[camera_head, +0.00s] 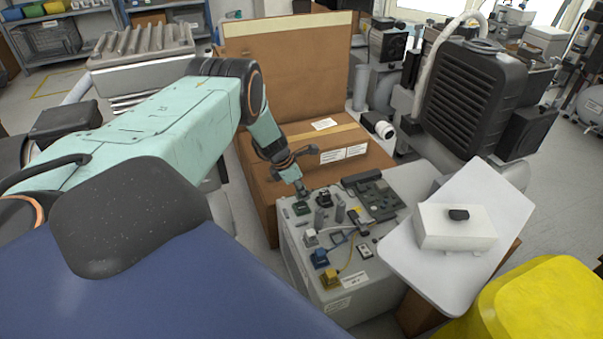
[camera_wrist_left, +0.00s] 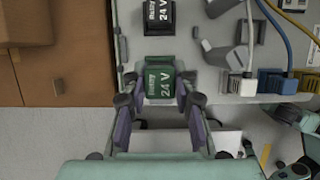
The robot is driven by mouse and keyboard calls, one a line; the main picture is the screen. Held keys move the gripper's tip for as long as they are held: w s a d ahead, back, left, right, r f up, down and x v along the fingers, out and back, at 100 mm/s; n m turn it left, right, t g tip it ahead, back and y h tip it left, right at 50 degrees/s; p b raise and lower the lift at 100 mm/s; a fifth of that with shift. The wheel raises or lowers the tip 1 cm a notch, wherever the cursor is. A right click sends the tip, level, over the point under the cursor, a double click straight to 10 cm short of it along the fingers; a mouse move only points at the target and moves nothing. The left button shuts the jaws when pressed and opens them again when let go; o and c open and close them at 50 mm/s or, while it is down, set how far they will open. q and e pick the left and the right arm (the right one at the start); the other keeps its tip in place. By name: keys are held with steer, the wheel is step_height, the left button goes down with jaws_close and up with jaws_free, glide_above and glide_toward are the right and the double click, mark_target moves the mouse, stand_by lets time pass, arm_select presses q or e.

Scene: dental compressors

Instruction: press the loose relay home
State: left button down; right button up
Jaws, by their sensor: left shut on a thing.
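The green relay, marked "24 V" (camera_wrist_left: 159,83), sits between the fingertips of my left gripper (camera_wrist_left: 160,86) in the left wrist view. In the head view my left gripper (camera_head: 301,190) points down at the far left corner of the grey unit's top, with the green relay (camera_head: 302,208) just under it. The left gripper is shut on this relay. A black relay, also marked "24 V" (camera_wrist_left: 159,16), stands beside it on the panel and shows in the head view (camera_head: 324,199). The green relay's underside is hidden, so I cannot tell how deep it sits.
The grey panel (camera_head: 357,275) carries grey cylinders, a circuit board (camera_head: 376,196), and blue (camera_head: 320,258) and yellow (camera_head: 331,279) connectors with cables. A cardboard box (camera_head: 262,190) stands close behind. A white box (camera_head: 455,228) on a tray is at right, near a yellow bin (camera_head: 540,305).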

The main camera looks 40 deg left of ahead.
mark_target(301, 200)
arm_select(q)
steer(key=shift+f, duration=2.35)
stand_by(1.1)
steer(key=c, duration=1)
jaws_free()
steer(key=o, duration=0.3)
steer(key=shift+o, duration=0.2)
steer(key=shift+r, duration=0.15)
steer(key=shift+r+p, duration=2.6)
steer(key=shift+r, duration=0.85)
